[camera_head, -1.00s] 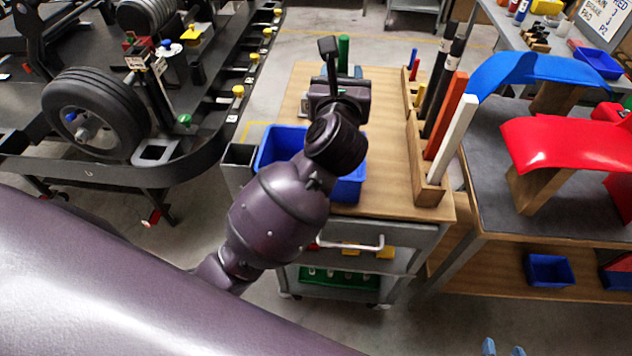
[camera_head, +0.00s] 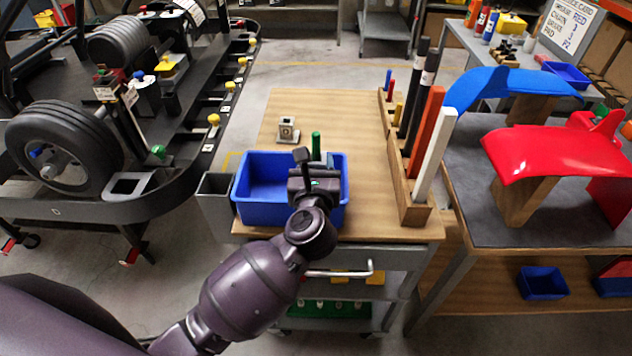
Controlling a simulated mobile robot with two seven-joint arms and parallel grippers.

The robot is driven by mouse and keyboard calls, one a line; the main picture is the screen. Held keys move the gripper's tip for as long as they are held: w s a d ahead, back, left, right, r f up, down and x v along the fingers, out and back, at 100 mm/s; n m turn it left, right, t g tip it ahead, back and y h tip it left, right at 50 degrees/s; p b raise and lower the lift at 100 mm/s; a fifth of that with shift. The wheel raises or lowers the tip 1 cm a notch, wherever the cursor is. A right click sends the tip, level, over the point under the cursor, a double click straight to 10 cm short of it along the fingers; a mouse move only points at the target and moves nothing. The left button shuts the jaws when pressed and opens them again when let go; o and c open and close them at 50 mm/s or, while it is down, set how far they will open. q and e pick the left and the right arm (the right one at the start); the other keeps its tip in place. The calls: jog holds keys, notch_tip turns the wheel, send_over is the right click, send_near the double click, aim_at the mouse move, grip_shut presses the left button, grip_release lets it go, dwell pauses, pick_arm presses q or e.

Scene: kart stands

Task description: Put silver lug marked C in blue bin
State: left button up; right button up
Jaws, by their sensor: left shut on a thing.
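The blue bin (camera_head: 262,213) stands on the near left part of the wooden cart top. My left gripper (camera_head: 303,162) is above the bin's right half and hides part of it. It is shut on a piece with an upright green cylinder (camera_head: 316,146) and a small light grey part, mostly hidden behind the jaws. I cannot read any letter on it. Another silver lug (camera_head: 287,130) with a round opening stands on the cart top beyond the bin; its mark is too small to read. My right gripper is not in view.
A wooden rack (camera_head: 415,215) with upright white, orange and black bars lines the cart's right edge. A grey container (camera_head: 216,200) is left of the bin. A table with red and blue fenders (camera_head: 550,155) is at right. The middle cart top is clear.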

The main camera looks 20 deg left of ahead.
pick_arm(q)
notch_tip(320, 180, down, 4)
jog(key=shift+r+b, duration=0.25)
jog(key=shift+b, duration=0.1)
jog(key=shift+f, duration=0.6)
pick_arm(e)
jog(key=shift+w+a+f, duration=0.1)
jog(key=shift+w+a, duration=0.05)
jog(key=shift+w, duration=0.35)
